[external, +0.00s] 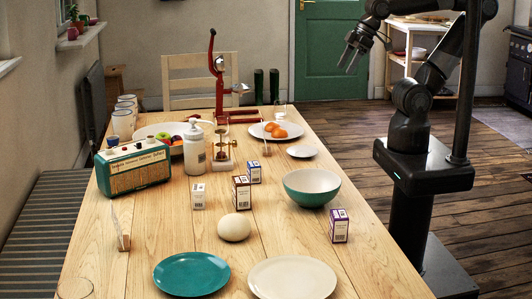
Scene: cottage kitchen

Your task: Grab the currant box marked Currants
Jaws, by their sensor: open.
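Several small cartons stand on the wooden table (150,270). A purple-and-white box (339,226) stands at the right, near the table's right side. A brown-and-white box (241,193) stands near the middle, with a blue-and-white box (254,173) behind it. A mostly white box (198,197) stands left of the brown one. The print is too small to read, so I cannot tell which is marked Currants. My gripper (347,64) is open and empty, raised high beyond the table's far right part, well away from all the boxes.
A green bowl (312,188) stands between the blue and purple boxes. A pale round object (234,228) lies in front of the brown box. A teal plate (192,273) and a cream plate (292,278) are at the near end. A radio (133,167), white bottle (194,148) and red juicer (220,85) stand further back.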

